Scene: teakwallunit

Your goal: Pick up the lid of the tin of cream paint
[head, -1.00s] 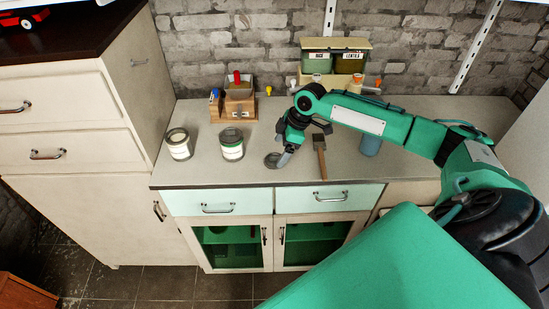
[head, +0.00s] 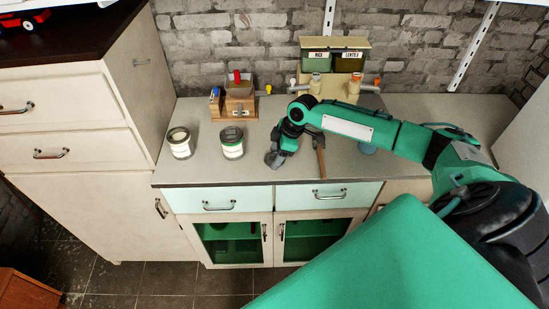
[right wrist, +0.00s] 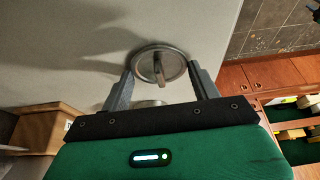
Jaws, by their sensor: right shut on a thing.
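A round grey metal lid (head: 272,160) with a raised grip in its middle is at the front of the counter, right of the tins. My right gripper (head: 277,158) is on it. In the right wrist view the lid (right wrist: 173,68) sits between the two fingers of my right gripper (right wrist: 163,72), which are shut on its rim. I cannot tell whether it is clear of the counter. My left gripper is out of view.
A brush (head: 320,160) lies right of the gripper. A blue thing (head: 367,150) is mostly hidden under my right arm. A wooden caddy (head: 239,108) and a rack with green bins (head: 317,62) stand at the back. The counter's front edge (head: 240,185) is close to the lid.

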